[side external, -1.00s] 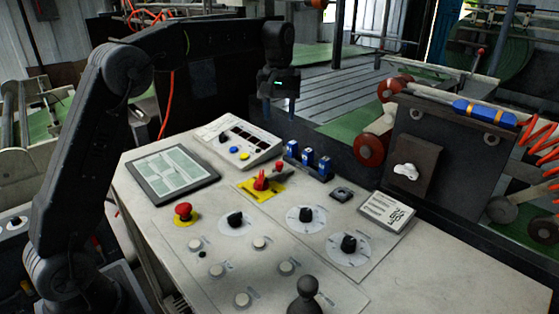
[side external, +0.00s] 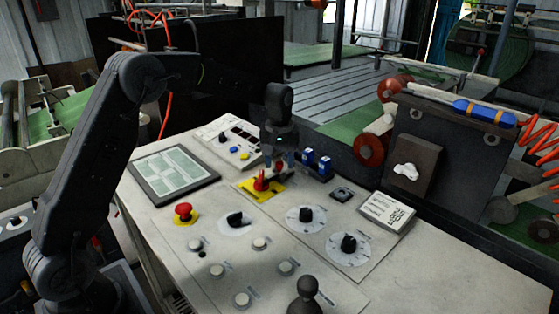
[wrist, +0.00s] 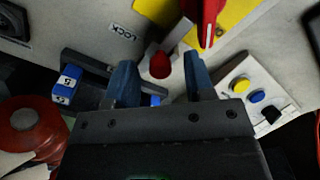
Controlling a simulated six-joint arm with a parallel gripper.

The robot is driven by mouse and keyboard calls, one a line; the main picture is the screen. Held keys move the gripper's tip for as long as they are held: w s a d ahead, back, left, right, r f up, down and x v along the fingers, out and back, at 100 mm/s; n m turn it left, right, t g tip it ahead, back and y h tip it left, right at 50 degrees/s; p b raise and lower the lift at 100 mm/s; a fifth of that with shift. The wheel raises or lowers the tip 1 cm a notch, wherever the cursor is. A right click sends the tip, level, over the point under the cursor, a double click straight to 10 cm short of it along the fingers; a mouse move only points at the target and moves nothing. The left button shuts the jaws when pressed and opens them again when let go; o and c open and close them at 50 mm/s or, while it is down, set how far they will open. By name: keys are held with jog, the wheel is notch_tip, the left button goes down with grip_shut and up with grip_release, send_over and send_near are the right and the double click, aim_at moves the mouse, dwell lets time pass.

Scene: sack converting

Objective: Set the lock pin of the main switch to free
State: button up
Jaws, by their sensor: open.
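The main switch is a red handle (side external: 261,182) on a yellow plate (side external: 250,190) on the sloping console. In the wrist view the handle (wrist: 207,20) shows at the top, cut off by the frame. The lock pin, with a round red knob (wrist: 160,66), sits on a grey bracket beside the switch, near a "LOCK" label (wrist: 123,33). My gripper (side external: 279,168) points down over the pin. In the wrist view its two blue fingers (wrist: 158,64) are open, one on each side of the knob, with gaps showing. In the side view my gripper mostly hides the knob.
Blue numbered blocks (side external: 317,164) stand in a dark rack close to my gripper; they also show in the wrist view (wrist: 66,85). A white button box (side external: 238,142) is on the other side. Black dials (side external: 306,214) and a red stop button (side external: 183,210) lie nearer the front.

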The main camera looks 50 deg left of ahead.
jog(key=shift+f, duration=0.1)
grip_shut()
dwell(0.4)
